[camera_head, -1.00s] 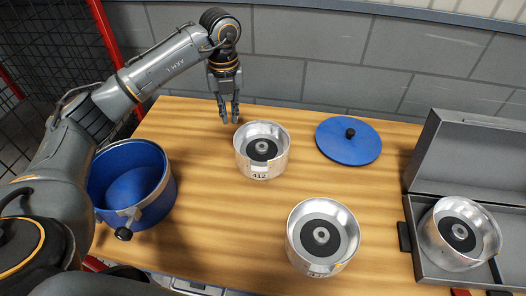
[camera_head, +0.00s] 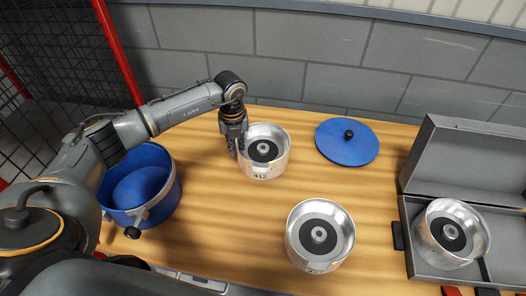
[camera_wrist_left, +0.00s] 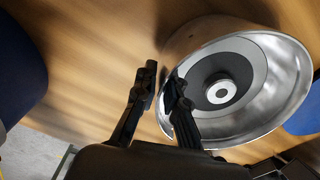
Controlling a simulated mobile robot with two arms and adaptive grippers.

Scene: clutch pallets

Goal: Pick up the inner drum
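Three silver drums with black and grey centres are in the head view. One (camera_head: 264,170), labelled 412, stands at the back middle of the table, one (camera_head: 320,262) at the front, and one (camera_head: 436,250) in the grey case. My left gripper (camera_head: 237,154) points down at the left rim of the back drum. In the left wrist view my fingers (camera_wrist_left: 162,88) are apart, with a narrow gap at the edge of this drum (camera_wrist_left: 262,118). The right finger overlaps the rim; contact cannot be made out. My right gripper is not in view.
A blue pot (camera_head: 165,195) stands at the left, partly behind my left arm. A round blue lid (camera_head: 347,148) with a black knob lies at the back right. The open grey case (camera_head: 470,160) is at the right. The wooden table (camera_head: 225,230) is clear between the pot and the front drum.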

